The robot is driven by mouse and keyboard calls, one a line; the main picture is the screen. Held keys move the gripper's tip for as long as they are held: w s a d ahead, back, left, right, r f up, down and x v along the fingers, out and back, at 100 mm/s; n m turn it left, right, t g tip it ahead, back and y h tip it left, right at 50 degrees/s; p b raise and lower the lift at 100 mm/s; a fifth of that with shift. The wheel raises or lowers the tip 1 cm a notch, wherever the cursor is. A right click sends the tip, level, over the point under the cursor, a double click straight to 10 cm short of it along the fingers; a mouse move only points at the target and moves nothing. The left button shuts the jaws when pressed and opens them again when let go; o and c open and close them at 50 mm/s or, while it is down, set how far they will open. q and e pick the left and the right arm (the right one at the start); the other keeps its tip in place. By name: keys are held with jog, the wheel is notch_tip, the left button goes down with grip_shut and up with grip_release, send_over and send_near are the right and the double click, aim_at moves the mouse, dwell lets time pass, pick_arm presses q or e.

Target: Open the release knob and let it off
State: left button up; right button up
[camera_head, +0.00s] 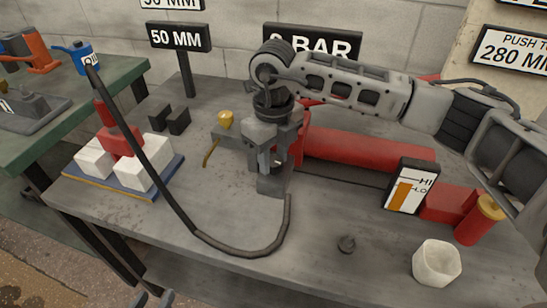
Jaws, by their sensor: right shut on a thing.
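My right gripper (270,168) reaches down over the grey head of a red pump (370,153) at the middle of the bench. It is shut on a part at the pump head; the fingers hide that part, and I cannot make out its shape. No release knob shows clearly; it may be behind the gripper. A yellow knob (225,119) and a thin yellow lever (210,152) stand just left of the gripper, apart from it. My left gripper (152,298) shows only its tips at the bottom left edge, apart and empty, away from the bench top.

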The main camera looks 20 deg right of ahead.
aim_at(274, 160)
jog(key=shift+r, duration=0.1)
dwell(0.3)
jog(key=o, duration=1)
jog(key=shift+c, duration=0.2)
notch_tip(274, 160, up, 16)
jog(key=shift+p, duration=0.3)
